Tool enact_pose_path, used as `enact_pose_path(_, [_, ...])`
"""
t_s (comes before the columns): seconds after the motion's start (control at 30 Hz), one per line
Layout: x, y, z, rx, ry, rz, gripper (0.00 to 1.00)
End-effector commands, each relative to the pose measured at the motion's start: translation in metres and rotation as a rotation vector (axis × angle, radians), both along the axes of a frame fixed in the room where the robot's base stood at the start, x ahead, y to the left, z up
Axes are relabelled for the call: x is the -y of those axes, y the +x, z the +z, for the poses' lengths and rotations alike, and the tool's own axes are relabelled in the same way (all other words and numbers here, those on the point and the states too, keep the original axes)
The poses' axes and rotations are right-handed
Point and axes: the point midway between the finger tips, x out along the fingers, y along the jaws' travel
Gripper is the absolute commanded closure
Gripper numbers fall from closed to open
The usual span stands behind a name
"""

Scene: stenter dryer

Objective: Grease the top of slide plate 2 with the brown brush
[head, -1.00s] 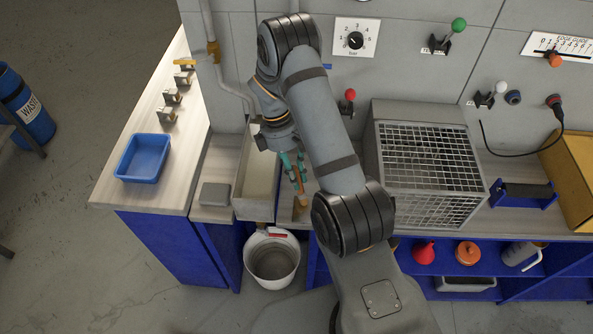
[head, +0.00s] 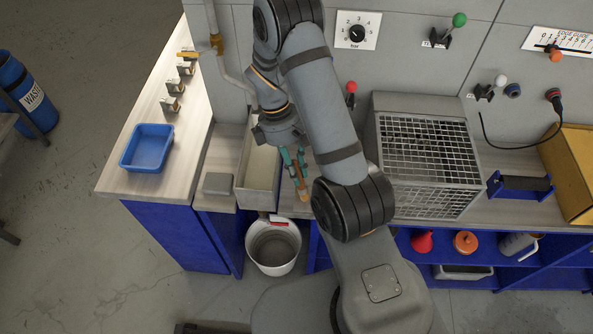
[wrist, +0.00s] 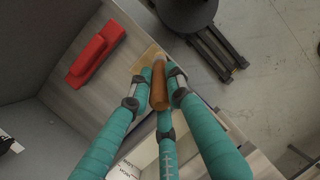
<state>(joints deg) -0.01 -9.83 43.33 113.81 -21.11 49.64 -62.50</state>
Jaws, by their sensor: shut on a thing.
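My gripper (head: 293,158) has teal fingers and is shut on the brown brush (head: 302,190). The brush's brown handle shows between the fingers in the wrist view (wrist: 159,90). A tan part shows near its far end, but I cannot clearly make out the bristles. The brush hangs tilted just right of a narrow pale trough (head: 243,182), near the bench front. Several small metal blocks (head: 177,87) stand in a row on the left bench. They may be the slide plates; no numbers are readable, so I cannot tell which is plate 2.
A blue tray (head: 148,148) and a grey block (head: 217,184) are left of the trough. A white bucket (head: 273,248) stands below on the floor. A wire cage (head: 428,150) is right of my arm. A red object (wrist: 95,55) shows in the wrist view.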

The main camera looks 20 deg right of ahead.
Motion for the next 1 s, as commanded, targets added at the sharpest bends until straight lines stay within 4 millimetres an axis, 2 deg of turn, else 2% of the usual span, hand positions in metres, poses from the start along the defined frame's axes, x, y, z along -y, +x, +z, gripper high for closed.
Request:
enact_pose_path(0.03, [0.0, 0.0, 0.009, 0.001, 0.0, 0.001, 1.0])
enact_pose_path(0.3, [-0.001, 0.0, 0.03, 0.001, 0.0, 0.002, 1.0])
enact_pose_path(1.0, [-0.001, 0.0, 0.031, 0.001, 0.0, 0.002, 1.0])
